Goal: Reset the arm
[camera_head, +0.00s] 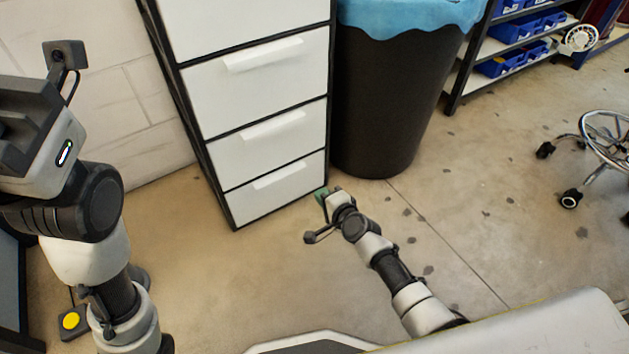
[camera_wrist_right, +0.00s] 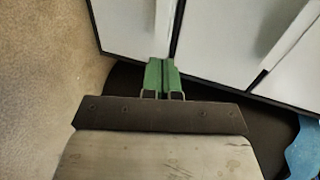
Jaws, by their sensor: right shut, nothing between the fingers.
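My right arm reaches forward from the bottom right of the head view. Its gripper (camera_head: 321,193) is low, beside the lower right corner of the white drawer cabinet (camera_head: 257,100). In the right wrist view the green fingers of this gripper (camera_wrist_right: 162,77) are together, with nothing between them. Their tips overlap the cabinet (camera_wrist_right: 135,25) in the picture; I cannot tell whether they touch it. My left arm stands at the left of the head view, bent, with its gripper outside the picture.
A black bin (camera_head: 385,100) with a blue liner (camera_head: 410,14) stands right of the cabinet. A shelf (camera_head: 468,80) with blue boxes (camera_head: 500,65) is at the back right. A wheeled stool (camera_head: 605,135) is at the far right. The floor (camera_head: 470,210) between is open.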

